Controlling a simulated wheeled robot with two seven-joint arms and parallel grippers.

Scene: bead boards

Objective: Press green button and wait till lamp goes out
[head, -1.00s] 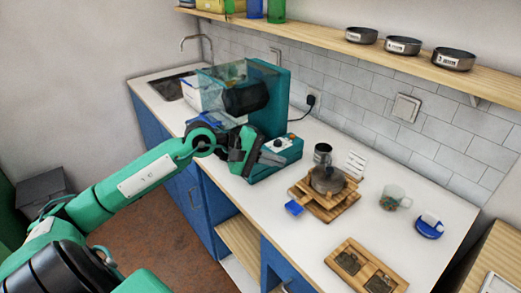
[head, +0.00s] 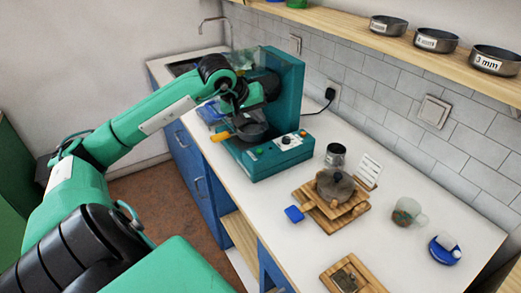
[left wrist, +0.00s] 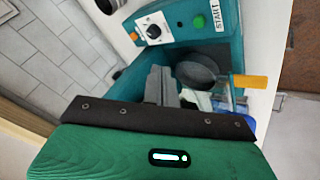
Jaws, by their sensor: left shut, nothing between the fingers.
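The green button (left wrist: 199,21) is on the teal machine's front panel, beside a START label, in the left wrist view. It is a small green spot in the head view (head: 258,151). A small dark round fitting (left wrist: 180,24) sits between the button and the white-plated dial (left wrist: 154,31); I cannot tell whether it is the lamp, and no lit lamp is clear. My left gripper (left wrist: 161,84) is shut and empty, apart from the button, near a dark pan (left wrist: 196,71) with an orange handle. In the head view its fingertips are hidden. My right gripper is not in view.
The teal machine (head: 285,100) stands on the white counter (head: 330,128). A wooden stand (head: 329,218) with a grey vessel, a blue scoop (head: 294,214), a glass mug (head: 407,212) and a blue dish (head: 444,252) are to the right. A shelf (head: 400,45) with pans runs above.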

